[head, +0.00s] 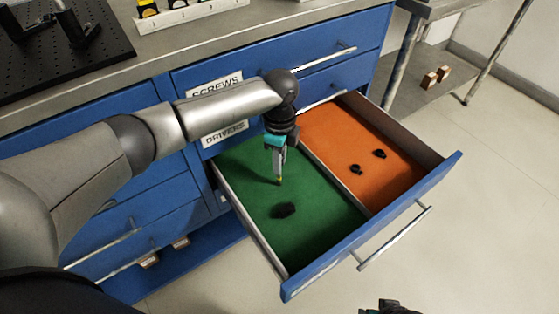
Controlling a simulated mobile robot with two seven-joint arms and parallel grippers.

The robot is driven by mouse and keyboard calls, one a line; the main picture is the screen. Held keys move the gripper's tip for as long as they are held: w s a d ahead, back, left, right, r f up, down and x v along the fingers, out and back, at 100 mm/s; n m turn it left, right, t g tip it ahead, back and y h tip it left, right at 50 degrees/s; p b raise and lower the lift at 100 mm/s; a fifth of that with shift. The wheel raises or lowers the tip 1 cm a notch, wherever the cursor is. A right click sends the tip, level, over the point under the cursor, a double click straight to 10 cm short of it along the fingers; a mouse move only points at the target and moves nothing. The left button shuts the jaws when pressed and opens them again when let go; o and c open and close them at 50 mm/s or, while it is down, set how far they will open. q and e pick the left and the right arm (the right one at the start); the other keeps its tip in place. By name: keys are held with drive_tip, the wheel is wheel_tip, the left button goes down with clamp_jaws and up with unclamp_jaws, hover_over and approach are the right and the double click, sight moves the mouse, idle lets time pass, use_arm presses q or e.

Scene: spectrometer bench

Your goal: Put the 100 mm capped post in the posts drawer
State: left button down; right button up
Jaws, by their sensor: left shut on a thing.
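My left gripper (279,165) points down over the green left compartment of an open blue drawer (370,228). It is shut on a slim thing, apparently the capped post (279,181), of which only a small yellowish end shows below the fingertips. The rest of the post is hidden by the fingers. I cannot tell whether its end touches the green floor (325,222). A dark part at the bottom edge, probably my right gripper (385,307), is mostly cut off, and its jaws cannot be made out.
A small black object (284,210) lies on the green floor. Two small black parts (356,169) (380,153) lie on the orange floor (392,182), beyond a thin divider (335,181). The drawer front has a long handle (395,239). Closed drawers and the worktop (225,37) stand behind.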

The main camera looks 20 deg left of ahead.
use_arm(q)
drive_tip(key=shift+f, duration=0.1)
drive_tip(key=c, duration=0.8)
unclamp_jaws()
drive_tip(key=shift+o, duration=0.2)
drive_tip(key=shift+r, duration=0.4)
wheel_tip(320, 180, up, 9)
drive_tip(key=p, duration=0.4)
drive_tip(key=shift+r, duration=0.2)
drive_tip(key=shift+r+p, duration=0.55)
drive_tip(key=shift+r, duration=0.5)
use_arm(e)
drive_tip(key=s+d+f, duration=0.3)
drive_tip(key=s+f, duration=0.2)
drive_tip(key=f, duration=0.4)
drive_tip(key=shift+s+d+g, duration=0.2)
drive_tip(key=shift+d+g, duration=0.1)
